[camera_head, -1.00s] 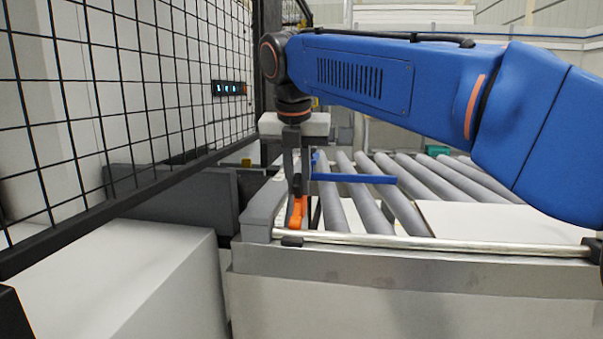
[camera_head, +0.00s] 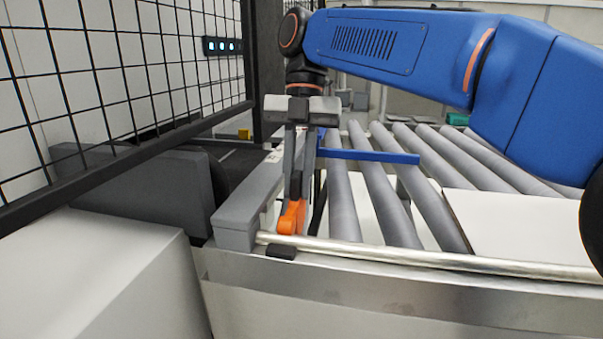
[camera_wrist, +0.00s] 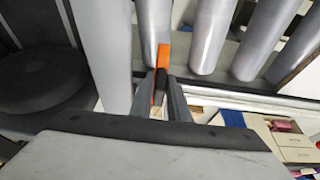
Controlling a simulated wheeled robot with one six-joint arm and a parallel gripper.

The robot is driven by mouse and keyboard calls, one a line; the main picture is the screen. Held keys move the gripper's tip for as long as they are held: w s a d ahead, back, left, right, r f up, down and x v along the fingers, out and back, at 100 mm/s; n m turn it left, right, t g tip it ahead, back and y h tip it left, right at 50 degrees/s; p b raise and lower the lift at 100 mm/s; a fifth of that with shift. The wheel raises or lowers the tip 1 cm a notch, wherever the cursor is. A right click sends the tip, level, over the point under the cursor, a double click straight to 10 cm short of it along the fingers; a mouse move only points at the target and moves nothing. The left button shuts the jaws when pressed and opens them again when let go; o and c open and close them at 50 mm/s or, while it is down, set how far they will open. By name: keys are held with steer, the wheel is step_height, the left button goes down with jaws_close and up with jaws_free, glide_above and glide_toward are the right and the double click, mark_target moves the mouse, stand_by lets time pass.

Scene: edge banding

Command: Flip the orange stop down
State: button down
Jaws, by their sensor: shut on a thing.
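The orange stop (camera_head: 291,216) stands at the near left end of the roller conveyor, beside the metal rail along its front edge. Its orange part is upright, with a slight tilt. My gripper (camera_head: 294,197) reaches down from above and is shut on the stop. In the wrist view the orange stop (camera_wrist: 160,69) shows between the two dark fingers (camera_wrist: 164,92), its end standing out past them. The fingers hide part of the stop.
Grey rollers (camera_head: 383,196) lie right of the stop, with a blue bar (camera_head: 370,156) above them. A white panel (camera_head: 515,230) lies on the rollers at right. A grey end block (camera_head: 238,222) and a black mesh fence (camera_head: 120,90) stand at left.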

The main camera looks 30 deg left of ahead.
steer(key=shift+f, duration=0.15)
steer(key=c, duration=1.8)
jaws_free()
steer(key=shift+o, duration=0.2)
